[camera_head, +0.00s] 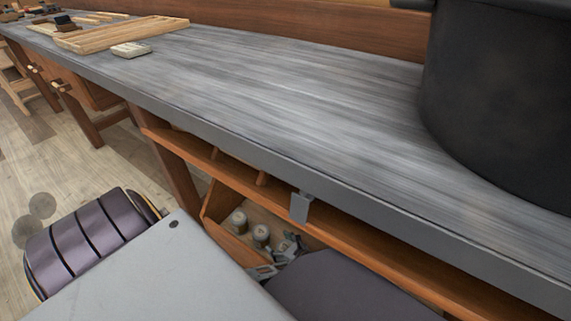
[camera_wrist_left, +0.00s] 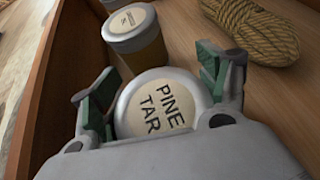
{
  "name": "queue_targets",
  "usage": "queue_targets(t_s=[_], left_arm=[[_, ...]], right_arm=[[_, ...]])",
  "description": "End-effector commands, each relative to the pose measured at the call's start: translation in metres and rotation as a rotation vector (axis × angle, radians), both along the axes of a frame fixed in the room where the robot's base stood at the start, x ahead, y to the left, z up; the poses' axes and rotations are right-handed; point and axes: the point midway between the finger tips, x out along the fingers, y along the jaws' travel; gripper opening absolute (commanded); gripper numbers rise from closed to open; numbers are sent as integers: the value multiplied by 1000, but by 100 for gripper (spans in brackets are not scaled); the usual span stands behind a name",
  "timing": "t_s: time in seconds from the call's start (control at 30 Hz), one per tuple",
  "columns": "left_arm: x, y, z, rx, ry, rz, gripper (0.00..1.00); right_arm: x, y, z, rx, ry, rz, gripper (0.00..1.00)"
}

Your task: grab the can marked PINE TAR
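The can marked PINE TAR (camera_wrist_left: 160,103) stands in a wooden compartment in the left wrist view, its pale lid with black lettering facing me. My left gripper (camera_wrist_left: 157,86) is open, with one green-padded finger on each side of this can. I cannot tell whether the pads touch it. In the head view my left gripper (camera_head: 283,258) is low inside the wooden box under the bench, beside pale-lidded cans. The lettering there is too small to read, and the gripper may hide the PINE TAR can. My right gripper is not in view.
Another can (camera_wrist_left: 131,27) stands just beyond, with part of a further one at the top edge. A yellow rope coil (camera_wrist_left: 252,30) lies at right. The wooden box (camera_head: 216,203) sits below the grey bench top (camera_head: 270,90). A large black pot (camera_head: 500,110) stands on the bench.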

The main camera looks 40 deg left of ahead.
Motion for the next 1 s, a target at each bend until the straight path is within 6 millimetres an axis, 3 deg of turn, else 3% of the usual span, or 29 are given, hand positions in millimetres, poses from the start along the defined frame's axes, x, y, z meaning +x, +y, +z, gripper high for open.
queue_targets(t_s=[0.03,0.37,1.0], left_arm=[[0,0,0,0,0,0,63],[0,0,0,0,0,0,22],[0,0,13,1,-1,0,22]], right_arm=[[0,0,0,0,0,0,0],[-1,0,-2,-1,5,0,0],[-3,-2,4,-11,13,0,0]])
